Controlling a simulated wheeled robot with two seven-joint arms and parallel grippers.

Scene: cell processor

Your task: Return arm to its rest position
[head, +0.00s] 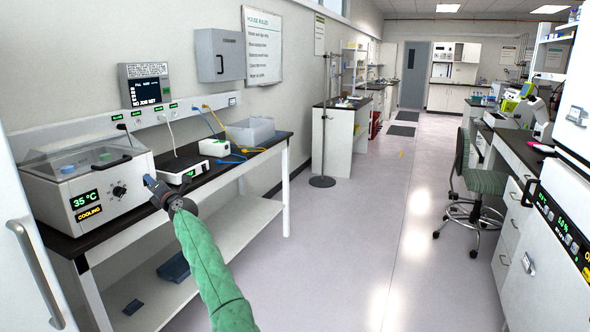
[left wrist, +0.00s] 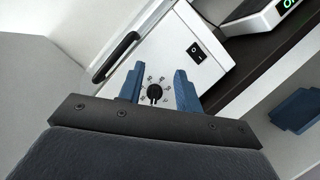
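My left arm, in a green sleeve (head: 212,270), reaches up from the bottom of the head view. My left gripper (head: 149,181) is just right of the front panel of the white cell processor (head: 88,215). In the left wrist view the two blue fingers of the gripper (left wrist: 159,78) stand apart with nothing held between them. The black dial knob (left wrist: 155,91) appears in the gap beyond them; its distance is hard to judge. The knob also shows in the head view (head: 119,191), left of the fingers. The processor's display (head: 87,205) reads 35 °C and COOLING. My right gripper is out of view.
The black-topped bench (head: 265,146) also bears a small white device (head: 183,166), a white box (head: 214,147) and a grey bin (head: 250,131). Blue objects (head: 173,267) lie on the lower shelf. The aisle floor (head: 350,240) is clear. A green stool (head: 484,182) stands at the right.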

